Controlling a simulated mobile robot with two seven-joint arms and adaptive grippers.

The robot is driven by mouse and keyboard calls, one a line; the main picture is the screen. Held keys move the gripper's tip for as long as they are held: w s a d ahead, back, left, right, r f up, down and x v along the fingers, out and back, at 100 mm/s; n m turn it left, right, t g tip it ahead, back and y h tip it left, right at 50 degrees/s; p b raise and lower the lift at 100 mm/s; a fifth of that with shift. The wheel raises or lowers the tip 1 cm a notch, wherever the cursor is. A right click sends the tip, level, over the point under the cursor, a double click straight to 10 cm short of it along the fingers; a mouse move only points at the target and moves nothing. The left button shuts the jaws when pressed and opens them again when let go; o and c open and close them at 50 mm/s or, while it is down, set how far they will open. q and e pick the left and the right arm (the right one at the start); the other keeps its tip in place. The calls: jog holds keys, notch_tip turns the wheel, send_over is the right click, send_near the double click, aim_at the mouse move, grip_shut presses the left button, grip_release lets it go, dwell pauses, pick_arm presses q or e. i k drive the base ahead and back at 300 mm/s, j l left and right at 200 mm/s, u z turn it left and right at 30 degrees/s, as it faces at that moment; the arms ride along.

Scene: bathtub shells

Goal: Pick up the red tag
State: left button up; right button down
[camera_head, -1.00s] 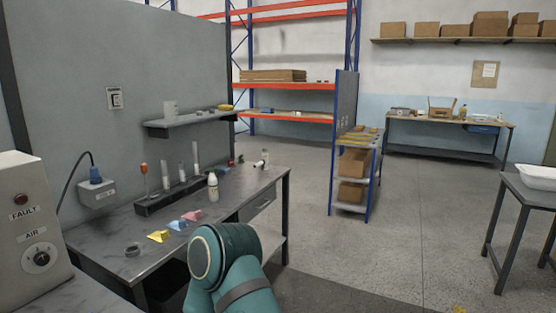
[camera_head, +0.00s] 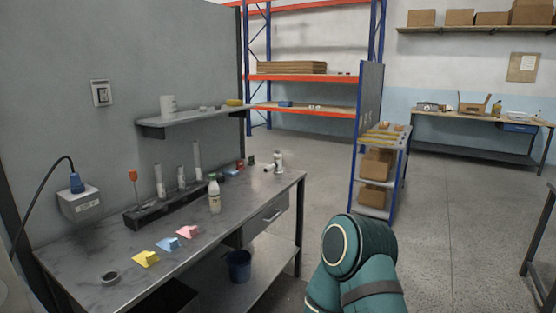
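A pinkish-red tag (camera_head: 187,232) lies on the grey metal workbench (camera_head: 90,256), near its front edge. It is the rightmost of a short row with a blue tag (camera_head: 167,244) and a yellow tag (camera_head: 146,258). My teal arm shows at the bottom, right of the bench and apart from the tags. Neither gripper is in view.
Behind the tags stand a white bottle (camera_head: 214,196) and a dark rack (camera_head: 166,208) with tubes and an orange-handled tool. A blue bucket (camera_head: 239,265) is below. Floor is clear to the right.

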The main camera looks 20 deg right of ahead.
aim_at(240, 163)
jog(key=i+l+z, duration=0.15)
jog(key=i+l, duration=0.25)
jog(key=i+l+z, duration=0.15)
jog(key=i+l, duration=0.2)
jog(key=i, duration=0.2)
jog(key=i+l, duration=0.5)
jog(key=i, duration=0.25)
